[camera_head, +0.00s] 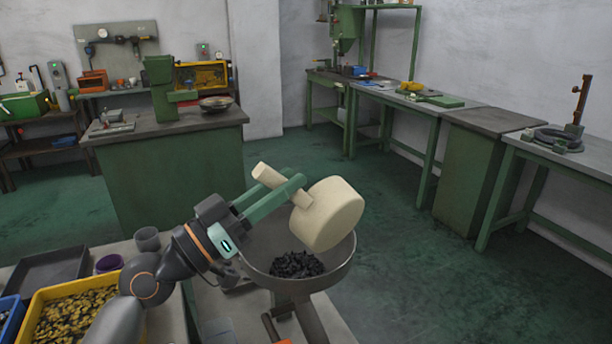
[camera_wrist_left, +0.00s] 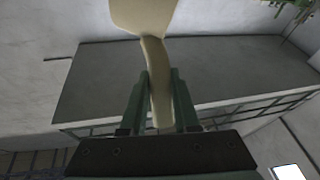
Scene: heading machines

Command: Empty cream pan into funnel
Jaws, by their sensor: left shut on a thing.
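The cream pan (camera_head: 336,215) is tilted well over on its side above the funnel (camera_head: 342,268). My left gripper (camera_head: 297,190) is shut on the pan's handle (camera_head: 270,177). In the left wrist view the handle (camera_wrist_left: 157,75) runs between the two green fingers of the left gripper (camera_wrist_left: 159,95), and part of the cream pan (camera_wrist_left: 143,14) shows at the top. A heap of dark pieces (camera_head: 297,265) lies in the funnel's bowl below the pan. The pan's inside is hidden, so I cannot tell whether anything is left in it. My right gripper is not in view.
A yellow bin (camera_head: 40,300) of small brassy pieces, a dark tray (camera_head: 50,270), a purple cup (camera_head: 109,263) and a grey cup (camera_head: 147,239) stand at the left. A green workbench (camera_head: 170,180) is behind. The floor right of the funnel is clear.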

